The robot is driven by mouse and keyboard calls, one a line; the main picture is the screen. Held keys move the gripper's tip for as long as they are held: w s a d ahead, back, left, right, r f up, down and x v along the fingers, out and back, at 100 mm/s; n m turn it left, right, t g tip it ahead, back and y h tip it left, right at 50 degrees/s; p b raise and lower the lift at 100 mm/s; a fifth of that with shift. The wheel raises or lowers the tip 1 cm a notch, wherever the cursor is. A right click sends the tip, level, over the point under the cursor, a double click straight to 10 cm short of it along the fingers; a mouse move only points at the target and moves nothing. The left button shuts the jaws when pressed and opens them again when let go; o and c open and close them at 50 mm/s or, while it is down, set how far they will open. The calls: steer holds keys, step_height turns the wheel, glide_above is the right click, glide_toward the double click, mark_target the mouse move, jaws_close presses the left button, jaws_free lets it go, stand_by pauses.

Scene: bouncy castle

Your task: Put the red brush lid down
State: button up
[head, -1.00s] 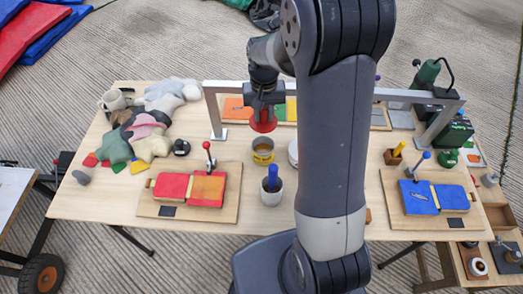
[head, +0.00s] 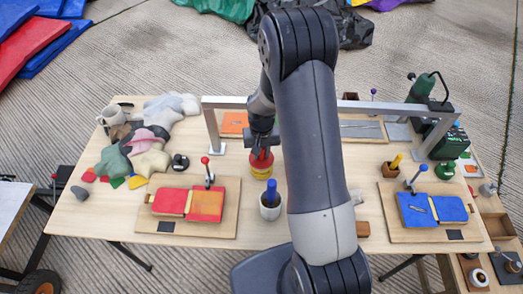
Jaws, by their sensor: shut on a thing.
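The red brush lid (head: 262,159) is in my gripper (head: 261,150), which is shut on it and points down. The lid is directly at the mouth of a small yellow-banded pot (head: 262,173) in the middle of the table, and it hides the pot's opening. The lid looks roughly level. I cannot tell whether it rests on the rim or hangs just above it. No brush shows below the lid.
A board with red and orange pads (head: 188,203) lies to the left, blue pads (head: 432,208) to the right. A metal frame (head: 334,104) spans behind. My arm hides the table right of the pot.

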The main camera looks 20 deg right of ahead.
steer(key=shift+f, duration=0.15)
steer(key=o, duration=1)
step_height(320, 180, up, 12)
steer(key=shift+r+b, duration=0.15)
steer(key=shift+b, duration=0.9)
steer(key=shift+f+p, duration=0.9)
steer(key=shift+f, duration=4.55)
steer(key=shift+f, duration=0.1)
